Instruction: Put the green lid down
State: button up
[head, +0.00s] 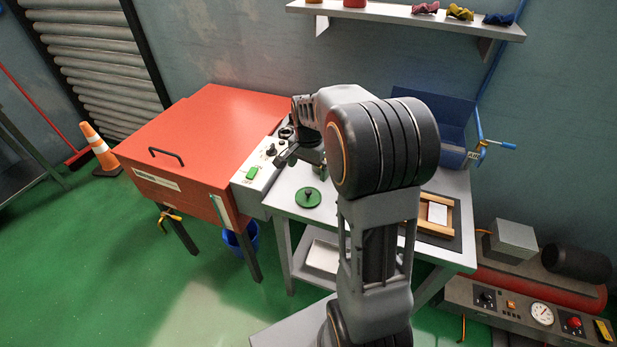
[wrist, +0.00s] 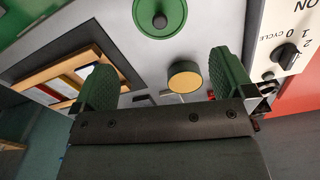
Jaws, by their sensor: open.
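The green lid (head: 308,197), a round disc with a knob in its middle, lies flat on the grey cart top (head: 284,204) near its front left edge. In the wrist view the lid (wrist: 160,17) is at the top, beyond the fingertips and apart from them. My gripper (wrist: 163,75) is open, its two green ribbed fingers wide apart with nothing held between them. In the head view my arm hides most of the gripper. A small round yellow-topped piece (wrist: 184,78) shows between the fingers in the wrist view, below them by its look.
A red cabinet (head: 205,140) with a control panel (head: 262,165) adjoins the cart on the left. A wooden frame (head: 449,215) lies on a dark mat to the right. A blue machine (head: 450,150) stands at the back right. The cart top around the lid is clear.

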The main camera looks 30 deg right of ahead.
jog(key=s+a+r+n+t, duration=0.2)
jog(key=s+a+n, duration=0.3)
jog(key=s, duration=0.3)
jog(key=s+a+r+n+t, duration=0.1)
jog(key=s+a+r+n, duration=0.2)
jog(key=s+n, duration=0.4)
jog(key=shift+s+a+r+t, duration=0.25)
jog(key=shift+s+a+t, duration=0.15)
jog(key=shift+s+a, duration=0.4)
